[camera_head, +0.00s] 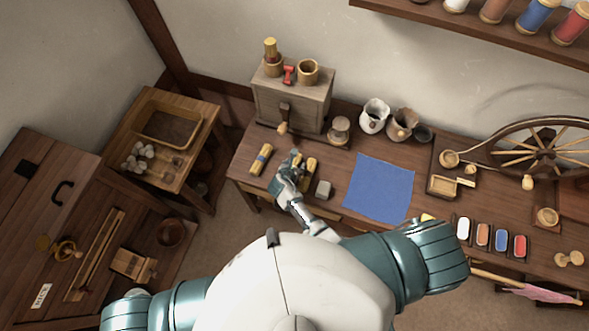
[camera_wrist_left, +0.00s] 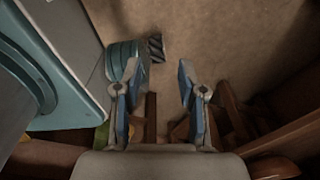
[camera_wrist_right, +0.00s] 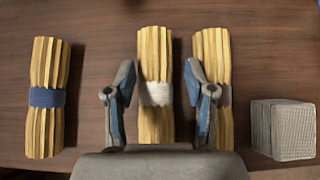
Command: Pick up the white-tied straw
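The white-tied straw (camera_wrist_right: 156,93) is the middle of three upright-looking bundles in the right wrist view, with a pale band round its waist. My right gripper (camera_wrist_right: 157,76) is open, one finger on each side of this bundle in the picture; contact cannot be told. In the head view my right gripper (camera_head: 292,160) is over the straw bundles and partly hides them. A blue-tied straw (camera_wrist_right: 47,97) is to the left. A third bundle (camera_wrist_right: 213,60) is to the right, its tie mostly behind my finger. My left gripper (camera_wrist_left: 158,72) is open and empty, above the floor.
A grey block (camera_wrist_right: 283,130) is right of the bundles. A wooden chest (camera_head: 292,100) stands behind them, and a blue cloth (camera_head: 379,188) lies to the right on the workbench. Jugs (camera_head: 374,116) and a spinning wheel (camera_head: 540,150) stand farther right.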

